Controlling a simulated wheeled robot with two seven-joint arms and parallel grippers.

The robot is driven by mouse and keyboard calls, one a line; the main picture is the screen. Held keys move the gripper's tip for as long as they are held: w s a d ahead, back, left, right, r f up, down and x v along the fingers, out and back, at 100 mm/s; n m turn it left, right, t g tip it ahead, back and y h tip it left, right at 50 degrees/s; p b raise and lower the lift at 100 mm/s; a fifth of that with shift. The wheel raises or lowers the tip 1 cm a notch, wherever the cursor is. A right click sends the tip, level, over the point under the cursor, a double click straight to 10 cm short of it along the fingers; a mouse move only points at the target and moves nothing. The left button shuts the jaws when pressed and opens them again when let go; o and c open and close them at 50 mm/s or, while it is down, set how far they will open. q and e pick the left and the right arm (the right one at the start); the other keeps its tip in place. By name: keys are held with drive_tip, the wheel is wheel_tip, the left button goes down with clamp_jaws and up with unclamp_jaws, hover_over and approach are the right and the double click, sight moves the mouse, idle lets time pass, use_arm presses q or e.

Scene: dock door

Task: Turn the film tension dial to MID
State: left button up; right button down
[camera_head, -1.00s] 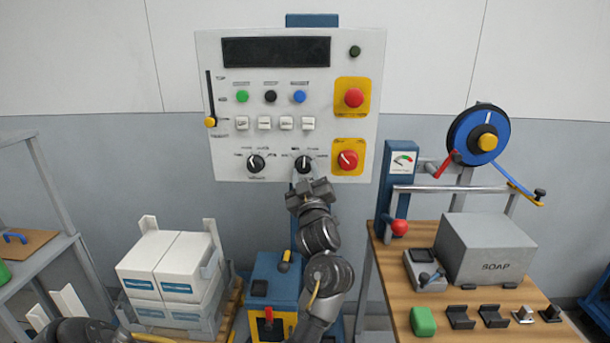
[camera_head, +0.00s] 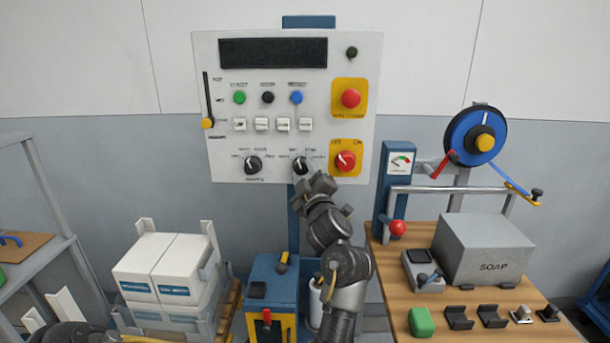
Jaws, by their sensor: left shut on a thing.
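The control panel (camera_head: 225,105) stands upright in the middle. Two black dials sit in its bottom row, a left dial (camera_head: 253,165) and a right dial (camera_head: 300,166). The small print around them is too blurred to read, so I cannot tell which scale has MID. My left gripper (camera_head: 307,181) is at the right dial from below and is shut on it, its wrist tilted down to the right. The fingers hide the dial's lower edge. The white mark on this dial points roughly upward. My right gripper is not in view.
A red knob on a yellow plate (camera_head: 345,160) is close to the right of the gripper. A red button (camera_head: 351,98) sits above it. A wooden bench (camera_head: 390,275) with a soap box (camera_head: 485,248) stands right, stacked white cartons (camera_head: 160,268) left.

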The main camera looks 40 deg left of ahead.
use_arm(q)
drive_tip(key=o, duration=1)
drive_tip(key=shift+m, duration=0.3)
